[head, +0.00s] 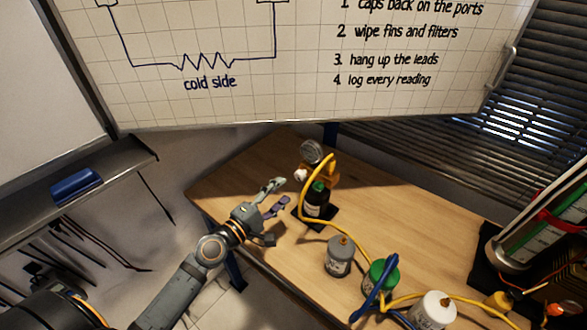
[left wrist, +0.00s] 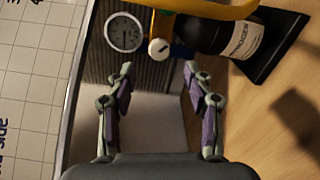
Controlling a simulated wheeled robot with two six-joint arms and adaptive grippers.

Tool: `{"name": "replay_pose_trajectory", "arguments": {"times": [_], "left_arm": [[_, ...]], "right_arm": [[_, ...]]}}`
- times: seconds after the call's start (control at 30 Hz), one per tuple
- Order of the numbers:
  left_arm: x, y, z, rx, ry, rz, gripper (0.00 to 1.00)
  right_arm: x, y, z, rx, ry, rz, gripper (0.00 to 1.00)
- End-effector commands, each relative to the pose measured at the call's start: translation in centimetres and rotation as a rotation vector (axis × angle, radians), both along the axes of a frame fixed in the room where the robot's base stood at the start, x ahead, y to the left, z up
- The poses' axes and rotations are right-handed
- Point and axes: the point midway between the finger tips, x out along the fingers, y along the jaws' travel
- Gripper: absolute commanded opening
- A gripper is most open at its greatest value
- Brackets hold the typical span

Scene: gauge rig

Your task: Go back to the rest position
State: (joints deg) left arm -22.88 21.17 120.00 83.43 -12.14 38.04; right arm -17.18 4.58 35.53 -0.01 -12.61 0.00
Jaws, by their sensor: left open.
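My left gripper (head: 276,195) is open and empty above the left part of the wooden table (head: 225,185). In the left wrist view its two fingers (left wrist: 158,85) stand apart with nothing between them. Just right of it in the head view are a round gauge (head: 311,152) with a white knob (head: 300,175) and a dark bottle (head: 317,200) with a green top. The gauge (left wrist: 124,32), the knob (left wrist: 159,49) and the labelled bottle (left wrist: 230,38) lie beyond the fingertips in the left wrist view. My right gripper is not in view.
A yellow hose (head: 333,230) runs past a grey canister (head: 339,257), a green-topped one (head: 380,276) and a white one (head: 434,309). A framed device (head: 540,225) with wires stands at the right. A whiteboard (head: 300,60) hangs behind. The shelf (head: 120,165) at left holds a blue eraser (head: 76,186).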

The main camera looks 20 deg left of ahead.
Motion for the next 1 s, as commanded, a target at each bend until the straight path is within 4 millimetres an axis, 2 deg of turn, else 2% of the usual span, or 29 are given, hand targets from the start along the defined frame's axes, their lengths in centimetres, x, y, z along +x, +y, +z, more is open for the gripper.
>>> {"name": "replay_pose_trajectory", "arguments": {"times": [0.13, 0.23, 0.33, 0.43, 0.5, 0.63, 0.73, 0.9, 0.93, 1.0], "left_arm": [[-0.1, -0.2, -0.1, 0.013, 0.0, -0.008, 0.52], [-1.3, -2.2, -0.7, 0.15, -0.006, -0.085, 0.52], [-4.1, -5.5, -3.1, 0.48, -0.001, -0.251, 0.52], [-7.4, -6.6, -6.7, 0.848, 0.043, -0.419, 0.52], [-9.4, -5.9, -8.8, 1.053, 0.096, -0.508, 0.52], [-12.6, -3.2, -11.4, 1.335, 0.219, -0.637, 0.52], [-15.0, -0.6, -12.5, 1.5, 0.332, -0.719, 0.52], [-19.4, 4.0, -12.8, 1.701, 0.557, -0.84, 0.52], [-19.9, 4.7, -13.0, 1.721, 0.592, -0.857, 0.52], [-19.1, 4.8, -16.0, 1.71, 0.594, -0.864, 0.52]], "right_arm": [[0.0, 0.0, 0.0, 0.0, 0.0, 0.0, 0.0], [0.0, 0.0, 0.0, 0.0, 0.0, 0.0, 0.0], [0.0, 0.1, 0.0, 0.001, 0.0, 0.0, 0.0], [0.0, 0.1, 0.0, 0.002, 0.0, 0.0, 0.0], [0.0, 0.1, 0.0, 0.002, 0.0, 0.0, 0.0], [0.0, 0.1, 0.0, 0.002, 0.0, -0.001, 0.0], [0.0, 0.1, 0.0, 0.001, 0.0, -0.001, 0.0], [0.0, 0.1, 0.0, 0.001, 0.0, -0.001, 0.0], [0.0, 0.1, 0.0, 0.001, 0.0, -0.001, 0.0], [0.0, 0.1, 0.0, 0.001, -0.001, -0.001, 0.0]]}}
